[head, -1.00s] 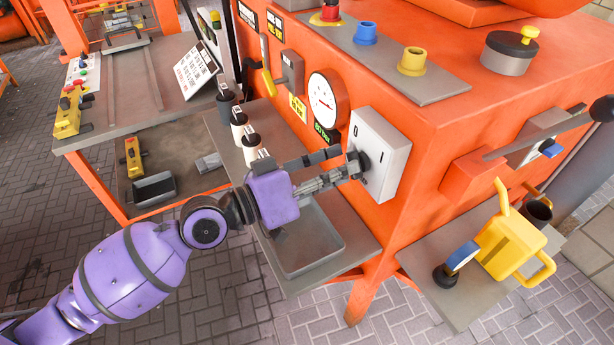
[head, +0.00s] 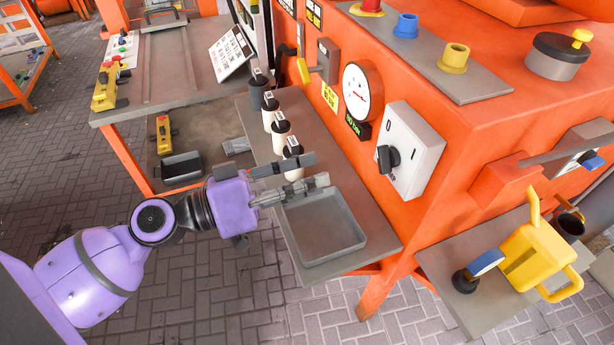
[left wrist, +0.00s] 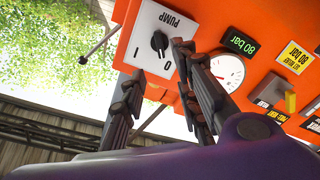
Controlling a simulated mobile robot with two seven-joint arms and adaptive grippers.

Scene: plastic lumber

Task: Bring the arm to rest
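My left gripper (head: 318,169) is open and empty in the head view, with its two fingers apart, above the shelf in front of the orange machine. It stands clear of the white pump switch box (head: 410,150) and its black knob (head: 388,158). In the left wrist view both fingers of my left gripper (left wrist: 155,75) spread apart, with nothing between them. That view also shows the knob (left wrist: 159,42) on the box marked PUMP, beyond the fingertips. I cannot tell exactly which mark the knob points to. My right gripper is not in view.
A grey tray (head: 322,228) lies under the gripper. Several bottles (head: 281,132) stand behind it on the shelf. A round gauge (head: 356,90) is on the machine front. A yellow watering can (head: 530,255) stands on the lower right shelf. Open paved floor lies in front.

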